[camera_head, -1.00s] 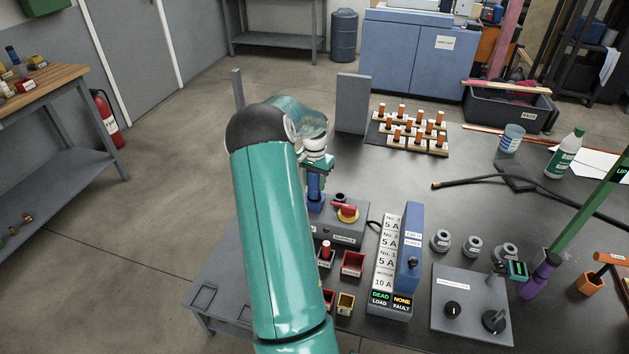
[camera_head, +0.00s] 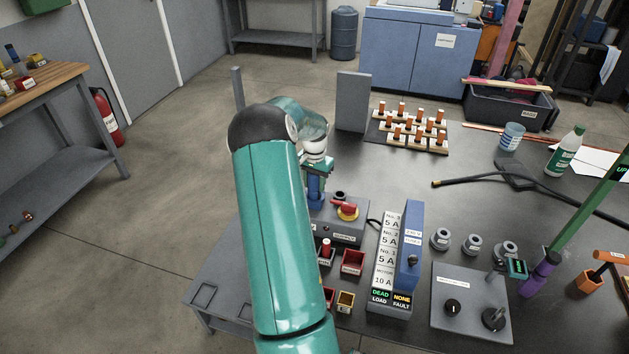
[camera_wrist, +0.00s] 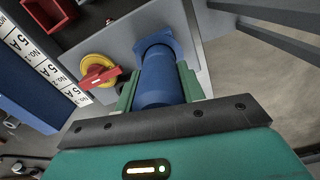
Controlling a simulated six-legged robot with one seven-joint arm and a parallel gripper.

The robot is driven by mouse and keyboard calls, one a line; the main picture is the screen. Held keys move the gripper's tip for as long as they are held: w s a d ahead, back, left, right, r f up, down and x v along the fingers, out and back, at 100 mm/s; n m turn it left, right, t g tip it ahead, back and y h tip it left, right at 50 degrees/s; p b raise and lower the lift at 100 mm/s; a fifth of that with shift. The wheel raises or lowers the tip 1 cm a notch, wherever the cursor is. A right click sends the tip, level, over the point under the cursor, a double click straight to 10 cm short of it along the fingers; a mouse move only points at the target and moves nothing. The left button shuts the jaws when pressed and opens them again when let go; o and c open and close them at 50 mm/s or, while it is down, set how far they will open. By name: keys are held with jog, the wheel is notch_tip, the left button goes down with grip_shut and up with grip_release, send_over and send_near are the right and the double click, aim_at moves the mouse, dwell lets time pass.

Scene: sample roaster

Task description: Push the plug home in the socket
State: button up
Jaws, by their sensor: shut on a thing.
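A blue cylindrical plug (camera_wrist: 161,80) is between the green fingers of my gripper (camera_wrist: 159,88) in the wrist view. My gripper is shut on it. The plug's far end meets a blue square-flanged socket (camera_wrist: 155,42) on a grey box (camera_wrist: 118,48). I cannot tell how deep the plug sits. In the head view the plug (camera_head: 315,187) stands roughly upright below my gripper (camera_head: 317,172), at the left end of the grey box (camera_head: 345,233). My arm hides part of the box there.
A red and yellow rotary switch (camera_head: 346,210) is close beside the plug on the box. A blue-covered fuse panel (camera_head: 410,245) with DEAD and NONE displays stands to the right. Small red bins (camera_head: 352,263) lie in front. A grey upright plate (camera_head: 353,103) stands behind.

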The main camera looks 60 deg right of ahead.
jog(key=shift+f, duration=0.55)
jog(key=shift+f, duration=0.35)
jog(key=shift+f, duration=0.35)
jog(key=o, duration=1.2)
jog(key=shift+r, duration=0.1)
notch_tip(320, 180, up, 14)
jog(key=shift+f, duration=0.25)
jog(key=shift+r, duration=0.1)
